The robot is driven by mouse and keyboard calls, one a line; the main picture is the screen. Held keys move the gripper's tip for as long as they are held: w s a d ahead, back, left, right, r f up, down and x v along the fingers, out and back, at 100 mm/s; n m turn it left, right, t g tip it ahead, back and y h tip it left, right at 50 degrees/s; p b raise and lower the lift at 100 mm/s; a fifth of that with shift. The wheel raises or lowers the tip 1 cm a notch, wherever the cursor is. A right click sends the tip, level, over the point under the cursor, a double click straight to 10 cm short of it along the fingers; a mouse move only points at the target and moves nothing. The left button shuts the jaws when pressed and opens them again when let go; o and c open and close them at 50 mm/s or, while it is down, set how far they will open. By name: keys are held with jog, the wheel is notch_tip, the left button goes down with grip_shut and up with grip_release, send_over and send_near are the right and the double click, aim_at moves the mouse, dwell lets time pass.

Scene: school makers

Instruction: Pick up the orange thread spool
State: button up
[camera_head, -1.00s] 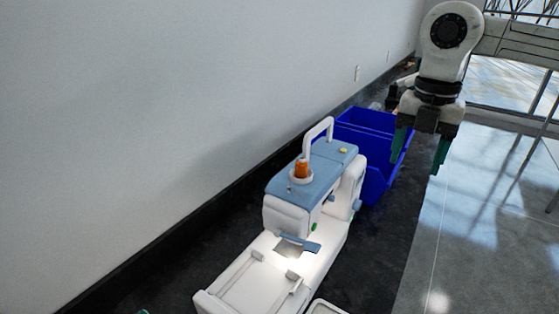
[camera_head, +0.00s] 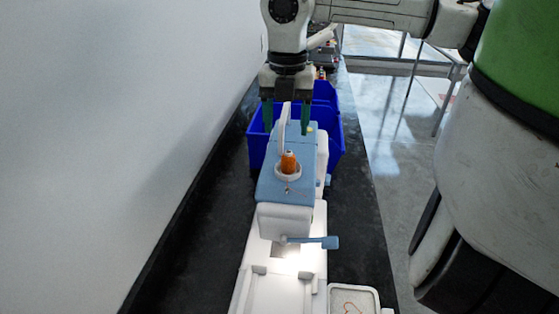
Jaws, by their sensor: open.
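The orange thread spool (camera_head: 289,163) stands upright in a white ring holder on top of the blue and white sewing machine (camera_head: 271,187). My gripper (camera_head: 287,130) points down with its two green fingers spread apart and nothing between them that it grips. In the picture it is above the spool, over the far end of the machine, near the white handle (camera_head: 283,124). The fingers appear apart from the spool. How high they are above the machine I cannot tell.
A blue bin (camera_head: 335,135) stands behind the machine. The dark countertop (camera_head: 205,235) runs along the white wall (camera_head: 120,120) at left. A pale tray (camera_head: 354,293) lies at front right. Small items sit farther back, and open floor (camera_head: 385,160) lies to the right.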

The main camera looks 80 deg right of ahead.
aim_at(289, 152)
notch_tip(289, 152, down, 3)
jog(key=shift+r, duration=0.1)
jog(key=shift+s+f+p, duration=0.1)
jog(key=shift+f+p, duration=0.45)
jog(key=shift+p, duration=0.1)
jog(key=shift+s+f+p, duration=0.2)
jog(key=shift+f+p, duration=0.5)
jog(key=shift+f, duration=1.5)
jog(key=c, duration=1.1)
jog(key=shift+r, duration=0.1)
